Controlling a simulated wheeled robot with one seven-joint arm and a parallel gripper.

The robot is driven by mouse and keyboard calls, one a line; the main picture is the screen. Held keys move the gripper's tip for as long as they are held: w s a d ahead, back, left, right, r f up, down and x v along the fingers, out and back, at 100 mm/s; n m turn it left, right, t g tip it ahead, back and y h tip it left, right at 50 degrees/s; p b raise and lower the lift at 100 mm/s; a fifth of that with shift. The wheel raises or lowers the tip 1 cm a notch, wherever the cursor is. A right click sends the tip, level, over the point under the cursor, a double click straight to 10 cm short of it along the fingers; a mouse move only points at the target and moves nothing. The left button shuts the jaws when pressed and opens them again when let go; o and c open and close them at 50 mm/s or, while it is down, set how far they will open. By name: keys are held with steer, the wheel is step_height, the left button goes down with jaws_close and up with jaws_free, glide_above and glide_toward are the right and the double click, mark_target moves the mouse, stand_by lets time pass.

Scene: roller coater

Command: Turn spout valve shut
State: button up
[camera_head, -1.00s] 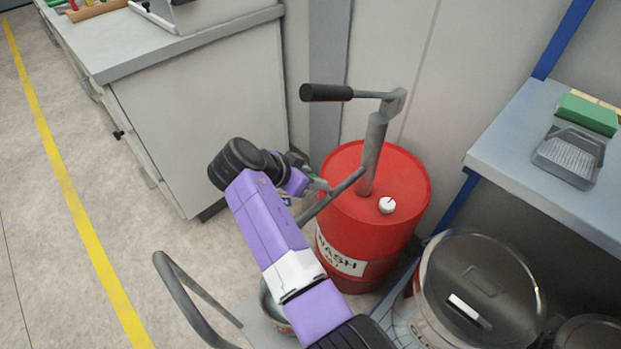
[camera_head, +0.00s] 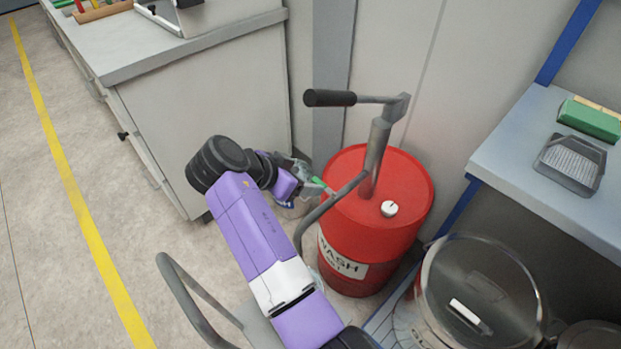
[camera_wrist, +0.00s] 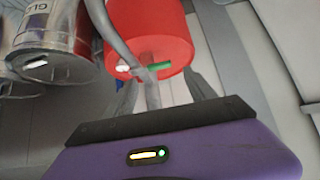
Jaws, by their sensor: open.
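The red wash drum (camera_head: 400,215) stands upright, with a grey crank pump (camera_head: 376,150) on top. Its grey spout pipe (camera_head: 338,198) slopes down to the left. A small green valve lever (camera_head: 319,184) shows beside my gripper (camera_head: 308,187). In the wrist view the green lever (camera_wrist: 158,66) lies crosswise at the spout (camera_wrist: 122,48), in front of the red drum (camera_wrist: 150,20). My gripper (camera_wrist: 165,88) is open, its fingers on either side of the spout's lower part. I cannot tell whether they touch it. The valve body is partly hidden in the head view.
A grey cabinet (camera_head: 200,120) stands left of the drum. A bench (camera_head: 545,190) with a tray (camera_head: 571,165) is at the right. A large lidded pot (camera_head: 480,300) stands at lower right. A metal can (camera_wrist: 45,35) shows in the wrist view. Open floor lies left.

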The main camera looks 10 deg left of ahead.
steer(key=shift+v, duration=1.35)
steer(key=w+a+r+n+t+y, duration=0.3)
steer(key=w+a+n+t+y, duration=0.1)
steer(key=a+n+y, duration=0.3)
steer(key=s+d+f+n+t+y+p, duration=0.2)
steer(key=s+d+n+t+y+p, duration=0.25)
steer(key=s+d, duration=1.15)
steer(key=s+d+r+m+h+p, duration=0.1)
steer(key=s+d+r+h, duration=0.1)
steer(key=s+d, duration=0.5)
steer(key=s+d+r+m+h+p, duration=0.1)
steer(key=s+d+r, duration=0.3)
steer(key=s, duration=0.9)
steer(key=s+d+r+m+h+p, duration=0.1)
steer(key=s+d+r+h+p, duration=0.1)
steer(key=s+d, duration=0.8)
steer(key=shift+s+r+m+g+h, duration=0.35)
steer(key=shift+s+r+h, duration=0.1)
steer(key=shift+r, duration=0.1)
